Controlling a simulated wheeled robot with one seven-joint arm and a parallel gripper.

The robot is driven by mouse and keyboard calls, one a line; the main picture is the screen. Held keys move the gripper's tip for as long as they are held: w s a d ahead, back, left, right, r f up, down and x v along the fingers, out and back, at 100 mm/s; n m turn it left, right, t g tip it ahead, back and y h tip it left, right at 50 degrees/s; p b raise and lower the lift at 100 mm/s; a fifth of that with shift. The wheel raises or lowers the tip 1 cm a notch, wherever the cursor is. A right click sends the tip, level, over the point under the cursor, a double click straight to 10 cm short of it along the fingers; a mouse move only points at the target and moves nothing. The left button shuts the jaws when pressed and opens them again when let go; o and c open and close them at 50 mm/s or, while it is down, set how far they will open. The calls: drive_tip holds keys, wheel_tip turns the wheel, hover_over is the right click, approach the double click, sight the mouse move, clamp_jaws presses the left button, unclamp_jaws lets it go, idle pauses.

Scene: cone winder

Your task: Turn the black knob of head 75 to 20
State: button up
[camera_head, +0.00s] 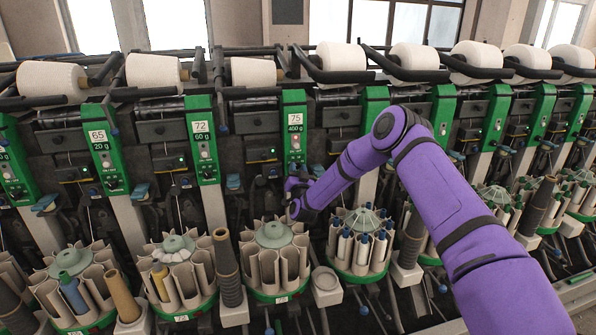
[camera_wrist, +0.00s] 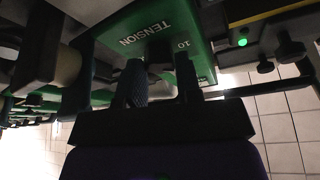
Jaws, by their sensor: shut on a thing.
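Head 75's green panel (camera_head: 294,135) stands near the middle of the head view, with the labels 75 and 400 g at its top. In the wrist view, the panel (camera_wrist: 200,55) shows upside down with the word TENSION and the number 10. My gripper (camera_wrist: 161,78) has its two dark fingers at the panel, shut on the black knob, which is mostly hidden in shadow between them. The knob's pointer and exact setting cannot be read. In the head view, my gripper (camera_head: 293,190) is at the lower end of this panel, and the knob is hidden there.
Head 72's panel (camera_head: 202,140) is to the left, with other green panels on both sides. White yarn cones (camera_head: 341,57) lie along the top. Below my gripper stands a round bobbin magazine (camera_head: 274,236), with a magazine of blue-tipped bobbins (camera_head: 362,222) to its right.

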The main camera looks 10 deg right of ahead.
drive_tip(key=shift+a+m+g+h, duration=0.1)
drive_tip(key=shift+m+g+h, duration=0.15)
drive_tip(key=shift+m+h, duration=0.75)
drive_tip(key=shift+m+g+h, duration=0.2)
drive_tip(key=shift+m+g, duration=0.05)
drive_tip(key=shift+m, duration=1.45)
drive_tip(key=o, duration=0.9)
drive_tip(key=shift+v, duration=3.75)
